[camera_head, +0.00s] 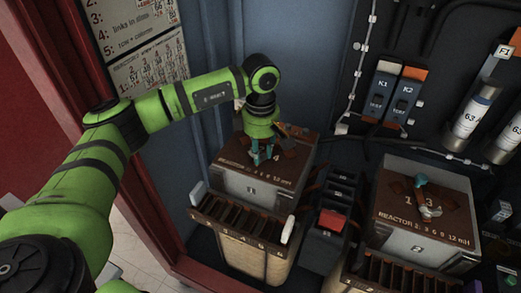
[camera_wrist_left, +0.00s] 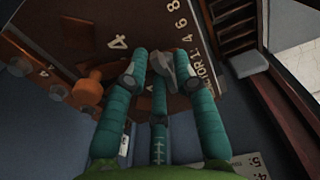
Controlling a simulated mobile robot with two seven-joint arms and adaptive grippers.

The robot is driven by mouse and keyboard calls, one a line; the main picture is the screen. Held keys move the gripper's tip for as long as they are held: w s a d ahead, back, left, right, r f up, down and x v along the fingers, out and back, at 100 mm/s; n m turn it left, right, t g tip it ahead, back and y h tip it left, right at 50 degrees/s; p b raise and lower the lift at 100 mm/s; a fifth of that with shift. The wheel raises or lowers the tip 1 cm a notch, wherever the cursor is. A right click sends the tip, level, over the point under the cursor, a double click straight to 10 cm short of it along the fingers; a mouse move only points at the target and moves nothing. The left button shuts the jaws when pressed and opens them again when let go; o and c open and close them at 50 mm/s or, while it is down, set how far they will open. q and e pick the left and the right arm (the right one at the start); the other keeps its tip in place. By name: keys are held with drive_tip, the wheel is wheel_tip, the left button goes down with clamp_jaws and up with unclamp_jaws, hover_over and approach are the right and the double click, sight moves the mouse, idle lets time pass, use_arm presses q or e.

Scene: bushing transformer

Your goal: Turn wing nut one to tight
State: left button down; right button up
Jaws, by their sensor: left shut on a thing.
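My left gripper (camera_head: 262,152) reaches down onto the brown top of the left reactor box (camera_head: 240,186). In the left wrist view its teal fingers (camera_wrist_left: 160,72) are closed around a small grey wing nut (camera_wrist_left: 162,62) on that brown top (camera_wrist_left: 95,18). The fingers hide part of the wing nut, so its exact angle is hard to tell. A number 4 and lettering that reads like REACTOR 1 show beside it. My right gripper is not in view.
A second reactor box (camera_head: 405,245) stands at the right, with a teal and pale fitting (camera_head: 428,198) on top. Orange-brown terminals (camera_wrist_left: 88,92) sit close to the left fingers. A dark block with a red switch (camera_head: 332,220) stands between the boxes. Cabinet walls enclose the area.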

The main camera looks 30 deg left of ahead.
use_arm(q)
drive_tip(key=c, duration=1.2)
unclamp_jaws()
drive_tip(key=shift+c, duration=0.2)
drive_tip(key=shift+r, duration=0.1)
wheel_tip(320, 180, up, 12)
